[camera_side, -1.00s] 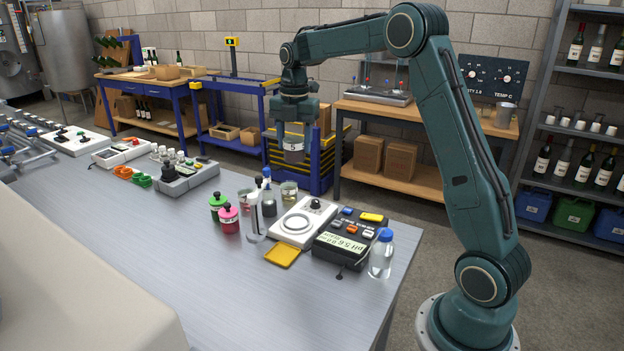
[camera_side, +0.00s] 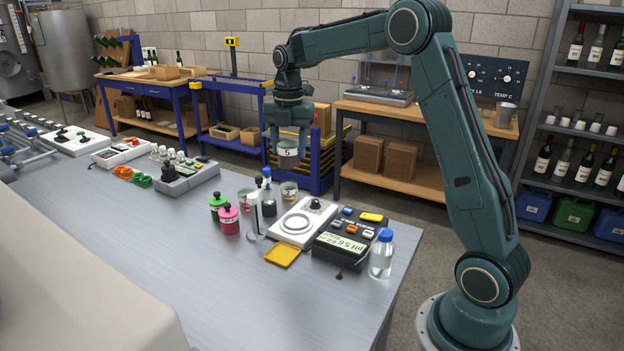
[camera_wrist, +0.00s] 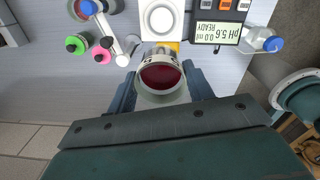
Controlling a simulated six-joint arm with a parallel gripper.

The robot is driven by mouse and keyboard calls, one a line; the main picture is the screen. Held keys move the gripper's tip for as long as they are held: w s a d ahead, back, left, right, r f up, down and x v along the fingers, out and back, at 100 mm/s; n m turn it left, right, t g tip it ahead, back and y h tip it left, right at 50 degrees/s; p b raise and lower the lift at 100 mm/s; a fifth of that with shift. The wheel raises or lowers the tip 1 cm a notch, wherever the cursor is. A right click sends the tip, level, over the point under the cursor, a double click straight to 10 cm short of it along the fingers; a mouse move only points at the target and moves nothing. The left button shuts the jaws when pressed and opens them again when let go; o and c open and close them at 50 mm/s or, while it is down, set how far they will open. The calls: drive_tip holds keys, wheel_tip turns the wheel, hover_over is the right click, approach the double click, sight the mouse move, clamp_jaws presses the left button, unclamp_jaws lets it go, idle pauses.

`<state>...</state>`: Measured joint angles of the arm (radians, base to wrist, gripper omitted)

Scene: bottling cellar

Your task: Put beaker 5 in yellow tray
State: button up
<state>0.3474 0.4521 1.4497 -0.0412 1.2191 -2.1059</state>
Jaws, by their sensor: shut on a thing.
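My gripper (camera_side: 288,148) is shut on beaker 5 (camera_side: 289,154), a clear beaker with a label marked 5, held in the air behind the bench items. In the wrist view the beaker (camera_wrist: 162,79) sits between my two fingers (camera_wrist: 161,90) and holds dark red liquid. The yellow tray (camera_side: 283,256) is small and flat and lies on the bench in front of the white stirrer plate. In the wrist view only a yellow bit (camera_wrist: 168,46) shows beyond the beaker, and I cannot tell whether it is the tray.
A white stirrer plate (camera_side: 318,212), a pH meter (camera_side: 345,240) and a blue-capped bottle (camera_side: 381,256) stand near the tray. Green (camera_side: 217,207) and pink (camera_side: 229,219) bottles, a white stand and other beakers are to the left.

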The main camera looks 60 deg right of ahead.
drive_tip(key=s+a+f, duration=0.2)
drive_tip(key=a, duration=0.5)
wheel_tip(320, 180, down, 20)
drive_tip(key=shift+w+a+f, duration=0.1)
drive_tip(key=shift+w, duration=0.05)
idle(0.9)
drive_tip(key=shift+f, duration=0.1)
drive_tip(key=o, duration=1)
wheel_tip(320, 180, up, 12)
idle(0.4)
idle(0.5)
